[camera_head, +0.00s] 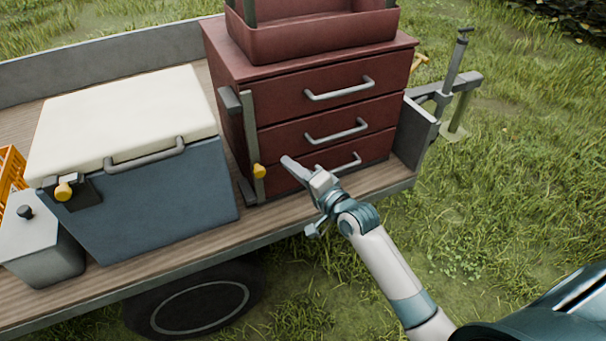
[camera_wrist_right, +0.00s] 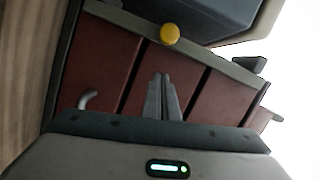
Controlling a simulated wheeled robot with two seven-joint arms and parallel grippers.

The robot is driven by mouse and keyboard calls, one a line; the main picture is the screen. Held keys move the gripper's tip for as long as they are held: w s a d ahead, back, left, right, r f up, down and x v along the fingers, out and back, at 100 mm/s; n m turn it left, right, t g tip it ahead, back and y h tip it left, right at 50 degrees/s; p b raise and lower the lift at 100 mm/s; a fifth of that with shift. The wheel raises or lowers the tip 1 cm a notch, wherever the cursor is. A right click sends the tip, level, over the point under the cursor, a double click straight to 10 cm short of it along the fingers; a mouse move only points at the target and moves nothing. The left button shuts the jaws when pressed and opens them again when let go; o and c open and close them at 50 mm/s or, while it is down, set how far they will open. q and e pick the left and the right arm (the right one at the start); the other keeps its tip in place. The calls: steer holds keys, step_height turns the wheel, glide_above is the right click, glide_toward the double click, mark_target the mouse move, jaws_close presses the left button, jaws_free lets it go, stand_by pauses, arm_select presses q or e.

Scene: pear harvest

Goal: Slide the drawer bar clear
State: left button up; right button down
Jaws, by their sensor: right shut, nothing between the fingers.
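A red drawer chest (camera_head: 226,52) with three drawers and grey handles stands on the trailer bed. A grey upright drawer bar (camera_head: 250,135) runs down the left edge of its front, with a yellow knob (camera_head: 259,171) low on it. In the right wrist view the bar (camera_wrist_right: 215,62) crosses beyond my fingers, with the yellow knob (camera_wrist_right: 169,34) ahead of the fingertips. My right gripper (camera_head: 287,162) is shut and empty, in front of the lower drawers, just right of the knob and apart from it. It also shows in the right wrist view (camera_wrist_right: 161,76). My left gripper is out of view.
A blue cooler (camera_head: 170,200) with a white lid and its own yellow knob (camera_head: 64,191) stands left of the chest. A grey can (camera_head: 42,255) and an orange crate (camera_head: 10,170) are farther left. Grass lies right of the trailer (camera_head: 330,205).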

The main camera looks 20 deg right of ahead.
mark_target(260, 173)
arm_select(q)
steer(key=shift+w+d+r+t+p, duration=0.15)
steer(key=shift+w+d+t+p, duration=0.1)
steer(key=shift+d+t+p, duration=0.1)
arm_select(e)
steer(key=a, duration=0.2)
steer(key=a+f, duration=0.1)
steer(key=shift+s+a, duration=0.1)
steer(key=shift+a, duration=0.3)
